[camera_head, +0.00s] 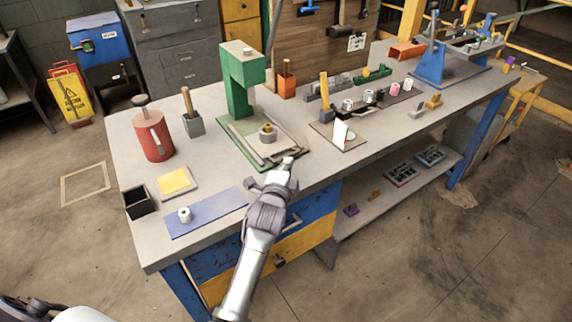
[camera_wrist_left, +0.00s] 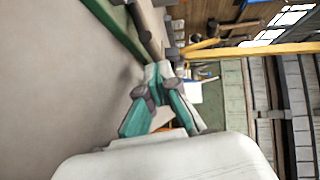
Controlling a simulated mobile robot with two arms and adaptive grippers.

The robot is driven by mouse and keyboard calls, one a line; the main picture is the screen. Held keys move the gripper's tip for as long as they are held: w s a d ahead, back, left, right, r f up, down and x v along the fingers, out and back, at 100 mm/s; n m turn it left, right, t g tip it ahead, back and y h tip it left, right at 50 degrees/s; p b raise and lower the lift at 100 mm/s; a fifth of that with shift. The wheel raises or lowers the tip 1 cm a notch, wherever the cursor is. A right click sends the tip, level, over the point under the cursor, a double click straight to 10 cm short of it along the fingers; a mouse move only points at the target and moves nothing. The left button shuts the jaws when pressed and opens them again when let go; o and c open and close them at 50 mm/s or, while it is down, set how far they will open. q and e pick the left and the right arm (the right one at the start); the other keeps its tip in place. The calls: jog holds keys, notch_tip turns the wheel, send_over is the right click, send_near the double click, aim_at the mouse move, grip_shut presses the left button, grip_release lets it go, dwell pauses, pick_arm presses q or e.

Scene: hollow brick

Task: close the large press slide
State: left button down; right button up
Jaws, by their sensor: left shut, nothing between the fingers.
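The green press (camera_head: 241,80) stands on a green base plate on the workbench. Its pale slide (camera_head: 262,152) lies on the base, with a small round grey and brass part (camera_head: 267,132) on or above it. My left gripper (camera_head: 287,163) is shut and empty, its tips at the near right corner of the slide; I cannot tell whether they touch. In the left wrist view the shut fingertips (camera_wrist_left: 164,70) are beside a brownish bar (camera_wrist_left: 146,30), likely part of the slide, with the green base edge (camera_wrist_left: 112,25) to its left.
A red can (camera_head: 153,137), a yellow pad (camera_head: 174,181) and a blue mat (camera_head: 206,213) with a white roll are on the bench's left. A board with a white card (camera_head: 340,134) stands close right of the press. The bench front edge runs beneath my left arm.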

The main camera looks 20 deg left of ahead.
aim_at(274, 151)
pick_arm(q)
jog(key=shift+w+a, duration=0.1)
jog(key=shift+a, duration=0.15)
jog(key=w+a, duration=0.3)
jog(key=a, duration=0.1)
jog(key=shift+w+a+p, duration=0.35)
jog(key=shift+w+a, duration=0.2)
pick_arm(e)
jog(key=shift+w+a+r, duration=0.2)
jog(key=shift+w+r, duration=0.15)
jog(key=shift+w, duration=0.05)
jog(key=shift+r, duration=0.1)
